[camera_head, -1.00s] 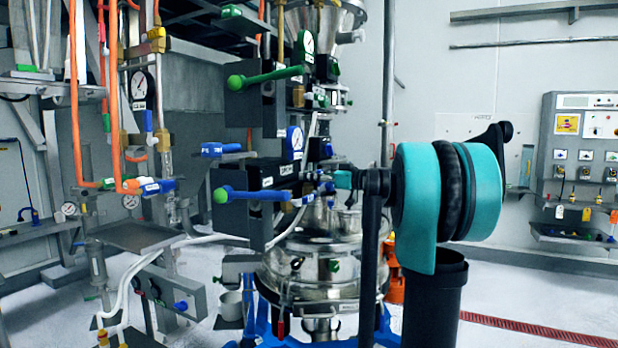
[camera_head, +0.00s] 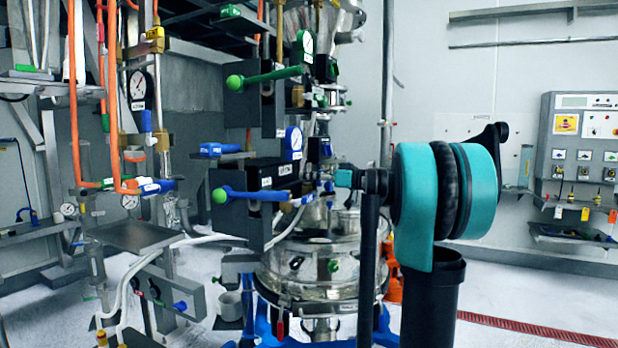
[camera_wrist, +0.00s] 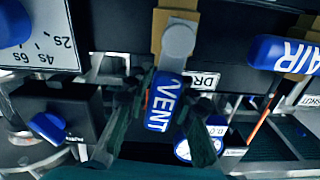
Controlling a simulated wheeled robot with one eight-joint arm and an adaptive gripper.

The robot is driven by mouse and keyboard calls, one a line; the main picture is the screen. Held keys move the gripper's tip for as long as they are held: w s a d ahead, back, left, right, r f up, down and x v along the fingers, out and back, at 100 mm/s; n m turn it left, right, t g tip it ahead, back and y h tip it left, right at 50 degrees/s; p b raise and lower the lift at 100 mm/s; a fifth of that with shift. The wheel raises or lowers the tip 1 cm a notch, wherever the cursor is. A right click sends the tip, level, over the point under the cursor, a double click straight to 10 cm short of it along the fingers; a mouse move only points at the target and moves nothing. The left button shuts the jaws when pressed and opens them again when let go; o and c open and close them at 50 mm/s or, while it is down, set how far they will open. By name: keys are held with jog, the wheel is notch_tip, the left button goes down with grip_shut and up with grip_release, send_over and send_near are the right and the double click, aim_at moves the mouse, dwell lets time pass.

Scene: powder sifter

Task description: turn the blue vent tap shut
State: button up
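The blue vent tap (camera_wrist: 165,102), lettered VENT, hangs from a grey round pivot on a brass-coloured fitting in the wrist view. Its handle points down the picture, slightly tilted. My gripper (camera_wrist: 166,112) has one dark finger on each side of the handle. The fingers stand apart with the handle between them; I cannot tell whether either touches it. In the head view my gripper (camera_head: 322,178) is small, at the left end of my teal arm, close to the valve assembly. I cannot make out the vent tap there.
A blue AIR tap (camera_wrist: 285,55) is to the right in the wrist view. A black box with a blue knob (camera_wrist: 47,127) and a dial plate (camera_wrist: 38,42) are to the left. A round gauge (camera_wrist: 200,148) lies beyond the right finger. Blue (camera_head: 252,195) and green (camera_head: 265,76) handles project nearby.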

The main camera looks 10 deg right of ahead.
jog(key=shift+o, duration=1.2)
jog(key=shift+d, duration=0.1)
jog(key=v, duration=1.2)
jog(key=shift+s, duration=0.1)
